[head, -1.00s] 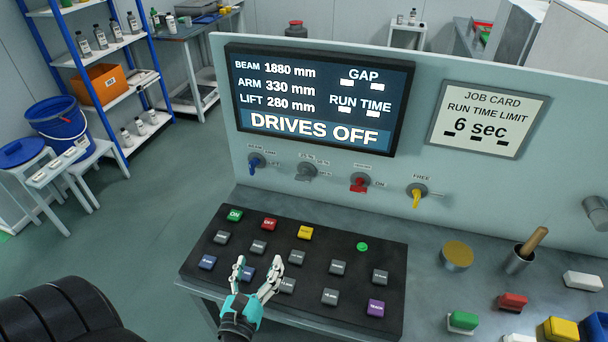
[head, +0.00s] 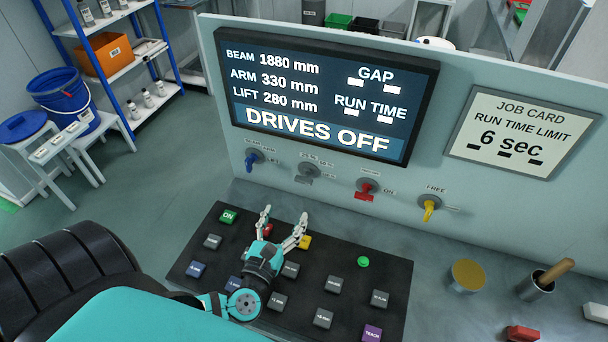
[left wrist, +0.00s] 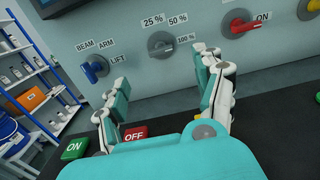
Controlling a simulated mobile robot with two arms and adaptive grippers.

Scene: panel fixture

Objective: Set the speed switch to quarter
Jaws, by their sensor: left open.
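The speed switch is the grey rotary knob (head: 308,171) on the upright panel, second from the left below the screen. In the left wrist view the grey knob (left wrist: 160,45) has the labels 25 %, 50 % and 100 % around it. Its lever seems to lie toward the 100 % side, though this is small to read. My left gripper (head: 284,214) is open and empty above the button console, in front of and below the knob, apart from it. In the left wrist view its fingers (left wrist: 164,76) stand apart with the knob beyond them. My right gripper is not in view.
A blue selector (head: 254,160) is left of the knob; a red switch (head: 366,189) and yellow switch (head: 430,207) are to its right. The black console (head: 350,262) with several buttons lies below. The screen (head: 320,95) reads DRIVES OFF.

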